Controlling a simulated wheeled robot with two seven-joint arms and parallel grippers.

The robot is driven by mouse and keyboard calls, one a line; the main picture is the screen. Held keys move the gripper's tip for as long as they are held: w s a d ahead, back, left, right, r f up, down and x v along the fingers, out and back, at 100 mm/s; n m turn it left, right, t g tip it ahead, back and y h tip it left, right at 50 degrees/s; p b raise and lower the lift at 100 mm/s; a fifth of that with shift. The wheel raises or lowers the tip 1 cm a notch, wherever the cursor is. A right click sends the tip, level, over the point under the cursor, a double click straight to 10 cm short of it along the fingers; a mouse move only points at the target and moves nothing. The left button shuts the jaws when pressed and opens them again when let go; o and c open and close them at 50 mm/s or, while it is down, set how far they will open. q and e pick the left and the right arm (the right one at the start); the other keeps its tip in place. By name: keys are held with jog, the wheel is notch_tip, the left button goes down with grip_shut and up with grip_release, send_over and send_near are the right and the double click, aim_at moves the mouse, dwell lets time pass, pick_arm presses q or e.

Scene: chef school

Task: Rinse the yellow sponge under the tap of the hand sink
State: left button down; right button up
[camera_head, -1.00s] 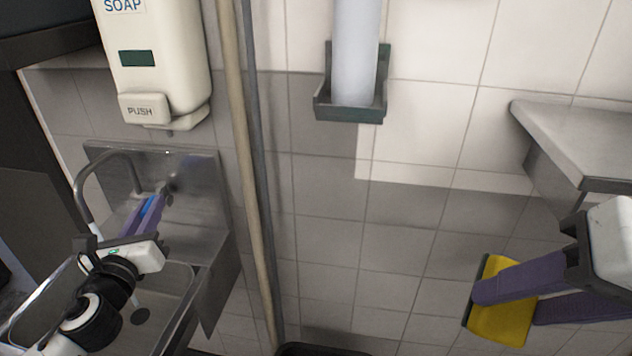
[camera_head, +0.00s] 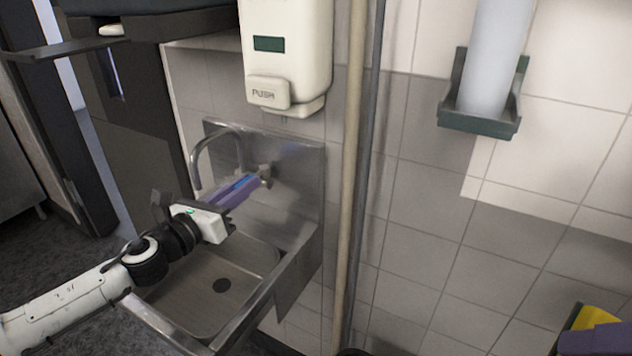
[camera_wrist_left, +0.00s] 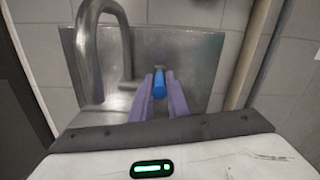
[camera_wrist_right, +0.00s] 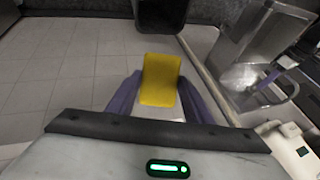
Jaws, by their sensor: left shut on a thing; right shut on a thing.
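The yellow sponge (camera_wrist_right: 160,82) is held between the purple fingers of my right gripper (camera_wrist_right: 160,92), and its corner (camera_head: 594,318) shows at the lower right edge of the head view. The hand sink (camera_head: 180,305) is a steel basin at the left, with an arched tap spout (camera_head: 195,162) against its back panel. My left gripper (camera_head: 246,186) is shut on a blue tap handle (camera_wrist_left: 159,85) beside the spout. I see no clear water stream. The right gripper is apart from the basin, well to its right in the head view.
A soap dispenser (camera_head: 287,55) hangs above the sink. A pale vertical pipe (camera_head: 352,170) stands right of the basin. A green-grey wall holder (camera_head: 482,122) holds a white cylinder. A dark container (camera_wrist_right: 160,12) lies beyond the sponge in the right wrist view.

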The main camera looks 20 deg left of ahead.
pick_arm(q)
jog(key=c, duration=1.7)
grip_release()
jog(key=shift+s+a+f, duration=0.1)
jog(key=shift+s+f, duration=0.05)
jog(key=shift+s, duration=0.3)
pick_arm(e)
jog(key=shift+f, duration=0.1)
pick_arm(q)
jog(key=s, duration=0.7)
jog(key=s+a+b, duration=0.1)
jog(key=s, duration=0.3)
jog(key=shift+a, duration=0.1)
pick_arm(e)
jog(key=shift+f, duration=0.45)
pick_arm(q)
jog(key=shift+s, duration=0.1)
